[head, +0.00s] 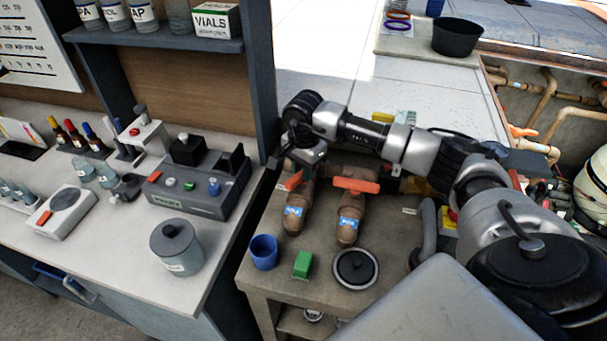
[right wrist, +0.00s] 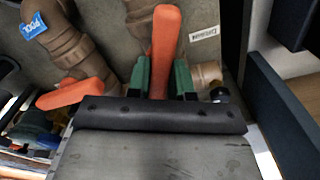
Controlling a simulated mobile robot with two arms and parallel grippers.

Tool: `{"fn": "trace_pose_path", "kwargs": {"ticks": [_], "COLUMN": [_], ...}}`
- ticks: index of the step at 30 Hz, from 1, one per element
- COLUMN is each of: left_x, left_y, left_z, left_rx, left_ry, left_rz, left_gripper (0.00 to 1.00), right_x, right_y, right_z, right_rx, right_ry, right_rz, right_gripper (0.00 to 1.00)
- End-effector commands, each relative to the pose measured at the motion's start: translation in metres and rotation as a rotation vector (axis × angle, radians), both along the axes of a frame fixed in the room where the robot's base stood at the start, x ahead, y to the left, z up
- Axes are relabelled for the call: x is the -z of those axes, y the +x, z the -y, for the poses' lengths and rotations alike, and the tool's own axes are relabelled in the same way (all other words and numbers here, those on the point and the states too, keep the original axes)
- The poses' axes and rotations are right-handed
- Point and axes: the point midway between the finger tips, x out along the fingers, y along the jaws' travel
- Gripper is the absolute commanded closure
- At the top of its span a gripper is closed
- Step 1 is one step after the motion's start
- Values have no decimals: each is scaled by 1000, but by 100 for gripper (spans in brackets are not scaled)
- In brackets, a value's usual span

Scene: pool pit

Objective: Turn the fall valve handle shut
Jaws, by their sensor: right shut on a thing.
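Two brown valves stand side by side on the grey bench, each with an orange handle and a blue label. My right gripper (head: 304,163) reaches down to the left valve (head: 296,208) and is shut on its orange handle (head: 293,181). In the right wrist view the green finger pads of this gripper (right wrist: 162,78) sit on both sides of the upright orange handle (right wrist: 164,35). The other valve (head: 347,226) has its handle (head: 357,185) lying across it. Its label reads POOL in the right wrist view (right wrist: 33,27). The left valve's label is too small to read. My left gripper is not in view.
A blue cup (head: 263,252), a green block (head: 302,264) and a round black lid (head: 355,268) stand at the bench's front. A dark shelf post (head: 262,80) rises close left of my right gripper. The worktop (head: 120,250) left of it holds lab gear.

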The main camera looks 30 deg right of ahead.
Motion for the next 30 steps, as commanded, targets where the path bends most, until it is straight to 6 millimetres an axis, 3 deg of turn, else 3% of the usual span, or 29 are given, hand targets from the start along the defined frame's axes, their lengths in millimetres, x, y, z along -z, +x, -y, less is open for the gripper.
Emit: {"fn": "trace_pose_path", "kwargs": {"ticks": [12,30], "left_x": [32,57], "left_y": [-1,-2], "left_z": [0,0], "left_rx": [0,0], "left_ry": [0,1], "left_rz": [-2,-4], "left_gripper": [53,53], "right_x": [4,3], "right_y": [-2,-5], "right_z": [-1,-2], "right_rx": [392,924], "right_ry": [1,0], "right_rz": [-1,-2], "right_gripper": [100,100]}}
